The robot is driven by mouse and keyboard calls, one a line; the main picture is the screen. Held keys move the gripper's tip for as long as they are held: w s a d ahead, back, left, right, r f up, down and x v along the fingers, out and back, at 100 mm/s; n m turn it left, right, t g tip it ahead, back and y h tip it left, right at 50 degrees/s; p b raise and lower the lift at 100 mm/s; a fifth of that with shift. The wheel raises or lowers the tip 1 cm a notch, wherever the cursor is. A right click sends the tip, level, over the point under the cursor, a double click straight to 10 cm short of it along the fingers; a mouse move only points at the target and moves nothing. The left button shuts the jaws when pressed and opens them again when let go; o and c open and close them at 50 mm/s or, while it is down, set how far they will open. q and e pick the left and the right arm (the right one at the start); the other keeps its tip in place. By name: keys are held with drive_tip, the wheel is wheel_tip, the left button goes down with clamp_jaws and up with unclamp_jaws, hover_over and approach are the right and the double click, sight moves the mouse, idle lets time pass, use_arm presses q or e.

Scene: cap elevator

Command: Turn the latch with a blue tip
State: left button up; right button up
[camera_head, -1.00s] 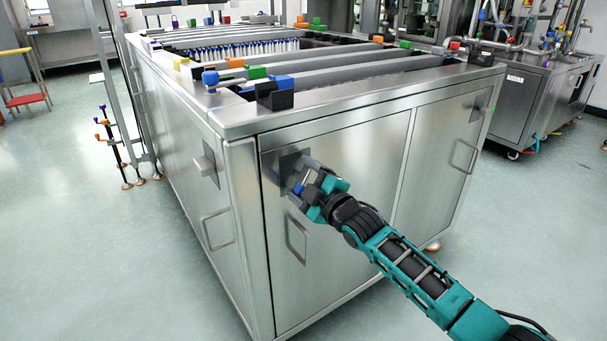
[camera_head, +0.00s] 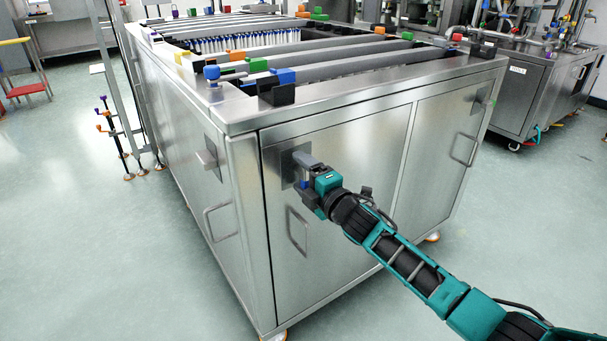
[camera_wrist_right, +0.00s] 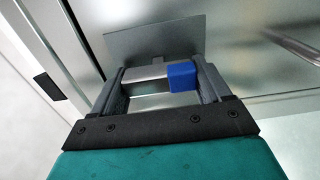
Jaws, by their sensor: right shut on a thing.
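The latch is a short grey bar (camera_wrist_right: 143,74) with a blue tip (camera_wrist_right: 182,77), mounted on a square metal plate (camera_wrist_right: 150,38) on the cabinet door. In the right wrist view the bar lies crosswise between the fingers of my right gripper (camera_wrist_right: 164,84), with the blue tip against the right finger. In the head view my right gripper (camera_head: 304,172) is at the plate (camera_head: 290,163) on the front door, shut on the latch. A little blue shows below its upper finger; most of the latch is hidden. My left gripper is not in view.
A door handle (camera_head: 297,232) sits just below the latch.

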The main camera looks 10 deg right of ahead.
idle(0.3)
drive_tip(key=o, duration=1.4)
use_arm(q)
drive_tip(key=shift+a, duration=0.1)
use_arm(e)
drive_tip(key=shift+s, duration=0.1)
use_arm(q)
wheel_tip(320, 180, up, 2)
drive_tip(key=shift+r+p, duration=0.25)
drive_tip(key=shift+p, duration=0.95)
use_arm(e)
drive_tip(key=v, duration=1.2)
drive_tip(key=shift+s+d, duration=0.2)
drive_tip(key=shift+s, duration=0.15)
